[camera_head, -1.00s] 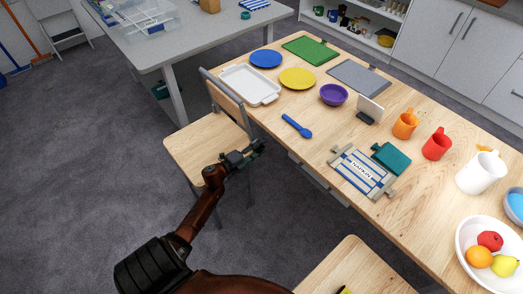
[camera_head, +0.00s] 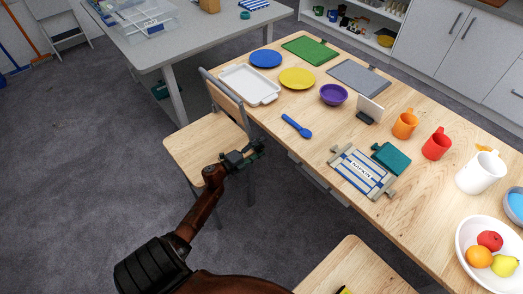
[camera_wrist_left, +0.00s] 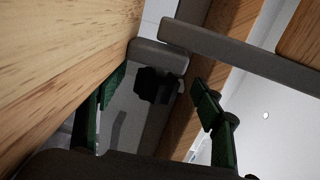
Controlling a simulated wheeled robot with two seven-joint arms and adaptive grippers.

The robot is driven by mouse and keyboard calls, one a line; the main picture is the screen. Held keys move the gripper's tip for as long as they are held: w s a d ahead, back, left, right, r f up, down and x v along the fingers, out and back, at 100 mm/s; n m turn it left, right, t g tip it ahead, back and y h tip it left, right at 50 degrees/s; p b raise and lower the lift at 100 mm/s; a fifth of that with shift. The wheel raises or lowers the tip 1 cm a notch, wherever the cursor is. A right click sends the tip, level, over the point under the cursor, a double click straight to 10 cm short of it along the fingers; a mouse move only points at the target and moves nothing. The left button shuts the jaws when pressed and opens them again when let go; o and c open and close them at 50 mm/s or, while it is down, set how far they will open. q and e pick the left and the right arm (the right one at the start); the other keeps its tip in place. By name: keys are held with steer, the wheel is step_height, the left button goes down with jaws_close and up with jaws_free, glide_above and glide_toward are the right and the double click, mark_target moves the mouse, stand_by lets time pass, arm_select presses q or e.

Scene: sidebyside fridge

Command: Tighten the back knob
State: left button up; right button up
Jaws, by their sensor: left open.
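My left gripper (camera_head: 252,152) is beside the right edge of the chair's wooden seat, close to the front edge of the dining table. In the left wrist view its two green fingers (camera_wrist_left: 160,92) are spread apart. A small dark, lobed shape (camera_wrist_left: 152,86), which looks like the knob, lies between and beyond the fingers against a grey metal part (camera_wrist_left: 145,125). A dark shadow falls beside it. I cannot tell whether a finger touches it. The knob cannot be made out in the head view. My right gripper is not in view.
The chair (camera_head: 205,150) stands against the table (camera_head: 290,155). The table holds a white tray (camera_head: 250,86), blue spoon (camera_head: 297,126), napkin (camera_head: 362,171), mugs and a fruit bowl (camera_head: 462,258). Another seat (camera_head: 352,270) is at the bottom. The floor at left is clear.

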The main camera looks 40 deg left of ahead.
mark_target(256, 151)
arm_select(q)
steer(key=shift+s+d+f, duration=0.15)
steer(key=shift+s+f, duration=0.1)
steer(key=shift+f, duration=0.2)
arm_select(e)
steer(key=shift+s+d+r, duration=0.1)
arm_select(q)
steer(key=s, duration=0.1)
steer(key=s+p, duration=0.1)
steer(key=s, duration=0.2)
steer(key=shift+a+r+p, duration=0.2)
steer(key=shift+a+p, duration=0.1)
steer(key=shift+s+a+r+p, duration=0.1)
steer(key=shift+s+r+p, duration=0.1)
steer(key=shift+s, duration=0.5)
steer(key=shift+s+a+r+p, duration=0.1)
steer(key=shift+s+p, duration=0.1)
steer(key=shift+s, duration=0.45)
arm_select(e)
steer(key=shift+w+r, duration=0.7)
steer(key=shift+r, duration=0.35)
arm_select(q)
steer(key=shift+w, duration=0.1)
